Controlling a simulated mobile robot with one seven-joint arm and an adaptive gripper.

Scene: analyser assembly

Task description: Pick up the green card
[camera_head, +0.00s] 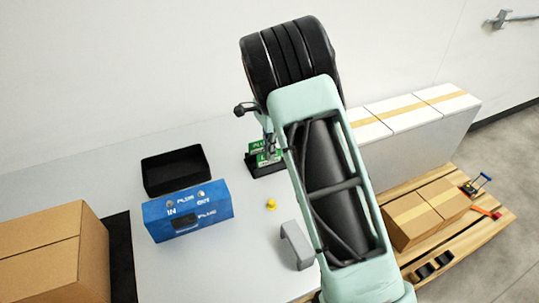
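Green cards (257,148) with white lettering stand in a small black holder (268,170) on the grey table, near the middle of the view. At least two card faces show, one behind the other. My arm crosses over the right side of the holder and hides part of it. My gripper (269,147) is mostly hidden by my arm. A small part of it shows close above or beside the cards. I cannot tell if it touches a card or whether its fingers are open or shut.
A blue box (187,213) marked IN and OUT and an open black tray (176,171) stand left of the holder. A yellow knob (271,204) and a grey bracket (296,246) are in front. Cardboard boxes (52,255) stand at left. White cartons (413,116) stand at right.

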